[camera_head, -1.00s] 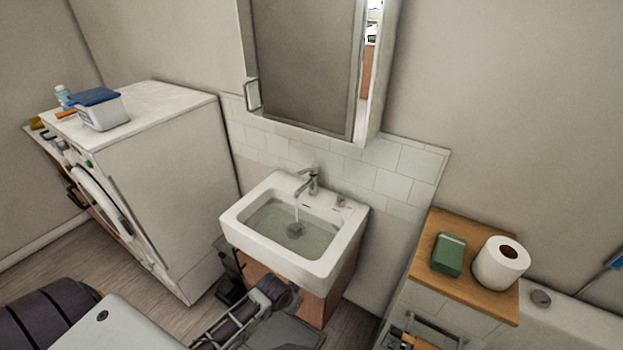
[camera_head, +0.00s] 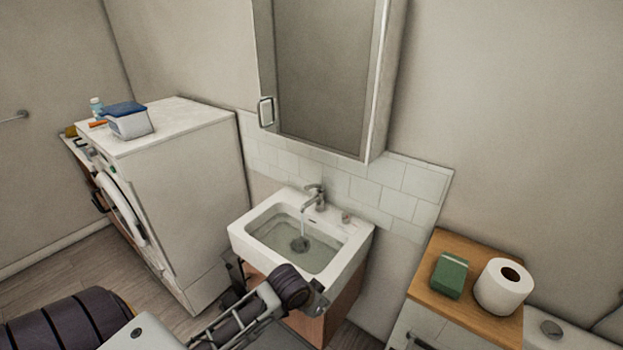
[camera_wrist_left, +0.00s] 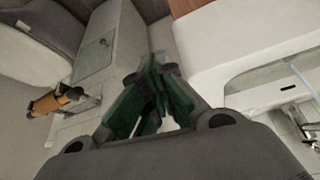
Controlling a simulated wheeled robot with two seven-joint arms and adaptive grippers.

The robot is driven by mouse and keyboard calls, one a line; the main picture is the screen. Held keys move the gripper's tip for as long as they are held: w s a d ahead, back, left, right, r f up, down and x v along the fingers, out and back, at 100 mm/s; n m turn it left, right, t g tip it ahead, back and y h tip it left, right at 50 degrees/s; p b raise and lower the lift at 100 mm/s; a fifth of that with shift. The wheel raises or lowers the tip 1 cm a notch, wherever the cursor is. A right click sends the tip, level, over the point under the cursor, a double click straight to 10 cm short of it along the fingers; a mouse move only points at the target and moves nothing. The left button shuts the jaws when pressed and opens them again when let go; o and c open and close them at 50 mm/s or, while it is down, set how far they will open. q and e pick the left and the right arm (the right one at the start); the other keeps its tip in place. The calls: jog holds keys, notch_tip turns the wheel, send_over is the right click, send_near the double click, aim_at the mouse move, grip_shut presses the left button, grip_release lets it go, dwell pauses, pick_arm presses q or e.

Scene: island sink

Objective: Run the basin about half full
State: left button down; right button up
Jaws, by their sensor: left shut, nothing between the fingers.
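The white basin (camera_head: 245,240) holds clear, greenish water (camera_head: 278,246) over its drain; the exact depth is hard to judge. The chrome faucet (camera_head: 314,196) is on, and a thin stream (camera_head: 303,228) falls into the water. The stream also shows in the wrist view (camera_wrist_left: 300,74), by the basin's white rim (camera_wrist_left: 215,55). My left gripper (camera_head: 318,299) is low in front of the basin's front edge, apart from the faucet. In the wrist view its green fingers (camera_wrist_left: 154,100) are together and empty. My right gripper is out of view.
A wooden-topped cabinet (camera_head: 424,283) right of the basin carries a green box (camera_head: 450,276) and a paper roll (camera_head: 503,287). A mirror cabinet (camera_head: 328,75) hangs above. A washing machine (camera_head: 190,180) stands left.

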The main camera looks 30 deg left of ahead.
aim_at(313, 187)
pick_arm(q)
jog(key=shift+t+h, duration=0.4)
jog(key=shift+t, duration=0.3)
jog(key=w+a+r, duration=0.1)
jog(key=w+a, duration=0.1)
jog(key=w, duration=0.1)
jog(key=w+a+r, duration=0.1)
jog(key=w+r, duration=0.1)
jog(key=w, duration=0.2)
jog(key=w+a+r, duration=0.1)
jog(key=w+a, duration=0.1)
jog(key=w, duration=0.1)
jog(key=shift+w+a+r, duration=0.3)
jog(key=shift+w+a, duration=0.05)
jog(key=shift+w, duration=0.05)
jog(key=w+a+r+n+t, duration=0.2)
jog(key=w+a+r, duration=0.5)
jog(key=a+r, duration=0.3)
jog(key=w+a+r+n+t, duration=0.2)
jog(key=w+a+r, duration=0.5)
jog(key=a+r, duration=0.3)
notch_tip(313, 187, up, 3)
jog(key=shift+w+f+y, duration=0.2)
jog(key=shift+w+y, duration=0.1)
jog(key=shift+w, duration=0.05)
jog(key=shift+w+f, duration=0.1)
